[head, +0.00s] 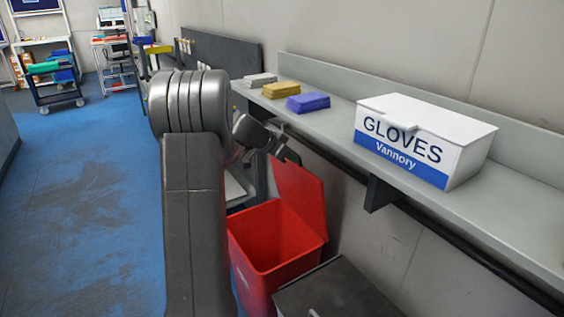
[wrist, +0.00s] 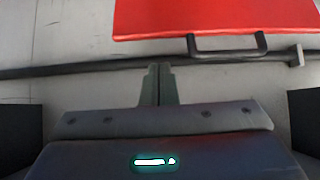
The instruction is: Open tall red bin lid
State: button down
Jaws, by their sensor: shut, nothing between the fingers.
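The tall red bin (head: 268,250) stands below the shelf in the head view, with its open top showing an empty-looking inside. Its red lid (head: 299,192) is raised and tilted up at the back, towards the wall. In the wrist view the lid (wrist: 215,17) fills the upper right, with a dark handle (wrist: 228,52) on its lower edge. My gripper (wrist: 158,86) is shut and empty, below and left of the handle and apart from it in the picture. In the head view my gripper (head: 281,150) is near the top of the raised lid; contact there cannot be told.
A grey shelf (head: 460,205) runs along the wall at right, bearing a white gloves box (head: 425,139) and yellow (head: 281,90) and blue (head: 308,103) packs. A dark-lidded bin (head: 337,292) stands right of the red bin. The blue floor (head: 85,200) at left is clear.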

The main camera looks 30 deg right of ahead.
aim_at(306, 173)
jog(key=p+x, duration=0.1)
jog(key=x, duration=0.9)
jog(key=shift+w+d+r, duration=0.15)
jog(key=shift+d+r, duration=0.05)
jog(key=shift+a+f+b, duration=0.3)
jog(key=shift+b, duration=0.3)
jog(key=a+b, duration=0.1)
jog(key=b, duration=0.1)
jog(key=a+b, duration=0.1)
jog(key=b, duration=0.1)
jog(key=shift+f, duration=0.3)
jog(key=a+h+b, duration=0.1)
jog(key=b, duration=0.3)
jog(key=a+b, duration=0.1)
jog(key=b, duration=0.3)
jog(key=shift+f+h, duration=0.2)
jog(key=shift+h, duration=0.2)
jog(key=shift+s+b, duration=0.2)
jog(key=shift+b, duration=0.2)
jog(key=shift+a+r, duration=0.1)
jog(key=shift+r, duration=0.15)
